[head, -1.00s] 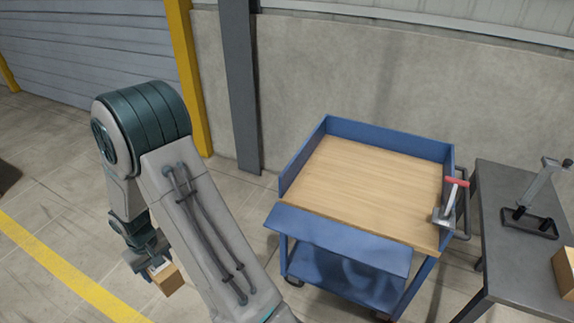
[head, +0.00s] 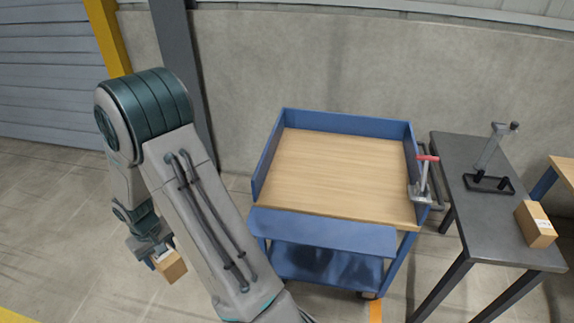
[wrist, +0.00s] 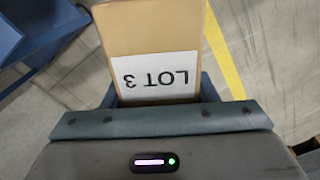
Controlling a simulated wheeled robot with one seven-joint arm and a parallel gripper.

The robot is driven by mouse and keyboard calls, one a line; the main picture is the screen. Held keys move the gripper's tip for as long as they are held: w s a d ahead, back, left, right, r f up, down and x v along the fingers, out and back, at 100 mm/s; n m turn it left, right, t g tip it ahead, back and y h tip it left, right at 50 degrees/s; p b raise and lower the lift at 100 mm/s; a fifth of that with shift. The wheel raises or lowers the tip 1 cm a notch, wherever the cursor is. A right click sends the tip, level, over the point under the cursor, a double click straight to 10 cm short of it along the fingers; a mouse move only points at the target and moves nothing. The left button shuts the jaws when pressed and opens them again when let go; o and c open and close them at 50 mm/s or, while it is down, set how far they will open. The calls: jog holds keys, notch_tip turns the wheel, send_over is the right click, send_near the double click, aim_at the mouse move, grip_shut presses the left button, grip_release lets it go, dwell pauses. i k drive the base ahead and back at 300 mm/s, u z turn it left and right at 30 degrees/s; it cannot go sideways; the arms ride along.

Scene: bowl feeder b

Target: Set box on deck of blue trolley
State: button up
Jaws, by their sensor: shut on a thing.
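My gripper (head: 154,259) is shut on a small brown cardboard box (head: 171,267) and holds it above the floor, left of the trolley. In the wrist view the box (wrist: 150,28) fills the top middle, with a white label reading "LOT 3". The blue trolley (head: 322,232) stands in the middle of the head view. Its wooden deck (head: 335,175) has raised blue walls at the back and sides, and the front flap hangs folded down. A lower blue shelf shows beneath. A red-handled clamp (head: 423,180) sits at the deck's right edge; the rest of the deck is bare.
A dark grey table (head: 465,195) stands right of the trolley, with a black-based stand (head: 489,183) and another cardboard box (head: 536,224) on it. A grey post (head: 184,80) and concrete wall are behind. Open floor lies at left.

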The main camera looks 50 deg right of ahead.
aim_at(342, 177)
jog(key=z, duration=2.1)
jog(key=i, duration=1)
jog(key=u, duration=0.05)
